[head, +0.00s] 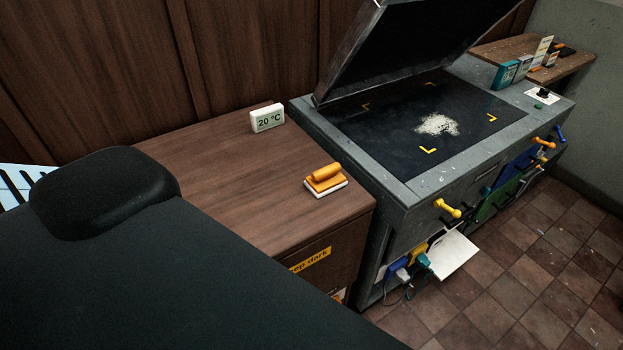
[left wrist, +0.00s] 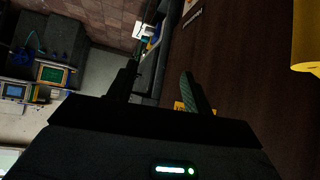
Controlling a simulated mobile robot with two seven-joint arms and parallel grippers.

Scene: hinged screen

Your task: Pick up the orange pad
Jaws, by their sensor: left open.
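The orange pad (head: 325,180) has a rounded orange handle on top and a white base. In the head view it lies near the front right corner of the brown wooden cabinet top (head: 215,160). My left gripper (left wrist: 159,68) shows only in the left wrist view, with its two dark fingers apart and nothing seen between them. I cannot make out the pad for certain in that view, so the gripper's distance from it is unclear. My right gripper is in neither view.
A white 20 °C display (head: 267,118) stands at the cabinet's back. Right of it is a grey screen unit (head: 395,190) with a raised dark lid (head: 400,45) and white powder (head: 437,124). A yellow knob (head: 447,208) sticks out in front.

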